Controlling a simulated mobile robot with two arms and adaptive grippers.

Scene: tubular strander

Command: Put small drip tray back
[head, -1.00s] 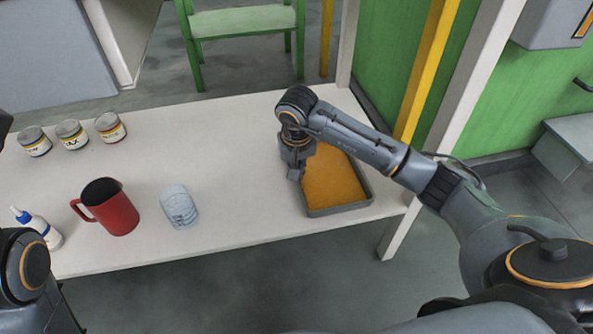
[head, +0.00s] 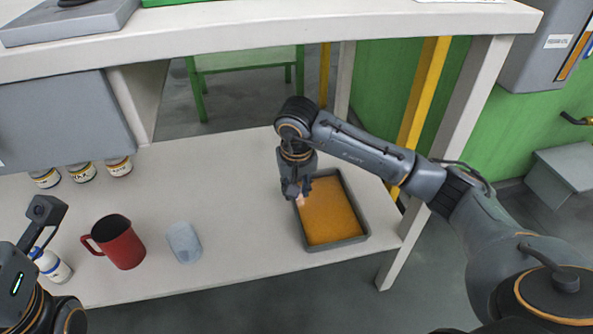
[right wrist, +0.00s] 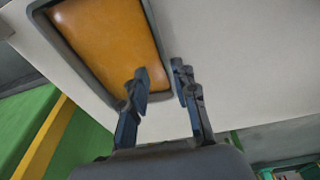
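The small drip tray (head: 337,243) is a shallow dark-grey rectangular tray with an orange inside. It lies flat on the right end of the white lower shelf. My right gripper (head: 298,191) points down at its left rim. In the right wrist view the tray (right wrist: 156,35) shows at the upper left. There the right gripper (right wrist: 160,75) has its fingers apart, one over the orange inside and one outside the rim; contact is unclear. Part of my left gripper (head: 45,212) shows at the left edge of the head view, away from the tray; its opening is unclear.
A red mug (head: 120,246), a clear cup (head: 184,243) and a white-and-blue bottle (head: 52,266) stand left on the lower shelf (head: 235,200). Several jars (head: 82,172) stand behind them. A white upper shelf (head: 300,38) overhangs the back. A white post (head: 470,100) stands at the right.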

